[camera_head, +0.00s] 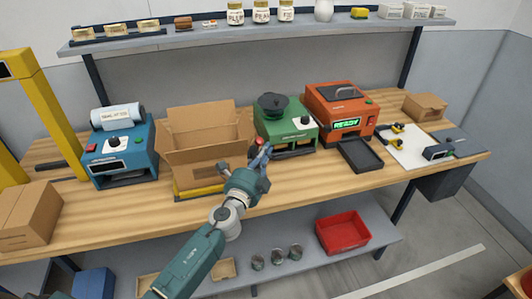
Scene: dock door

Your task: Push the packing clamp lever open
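A small red knob (259,141), which looks like the end of the clamp lever, shows at the right side of the open cardboard box (203,162). The box stands on a yellow base (199,191) on the workbench. My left gripper (259,155) is right at the knob, its fingers apart just in front of and below it. I cannot tell whether they touch it. The gripper hides the lever's shaft and the clamp's lower part. My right gripper is out of view.
A green machine (287,129) stands close to the right of the knob, with an orange machine (340,108) beyond. A blue machine (118,160) is left of the box. A red bin (342,232) sits on the lower shelf. Bare wood lies along the bench's front.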

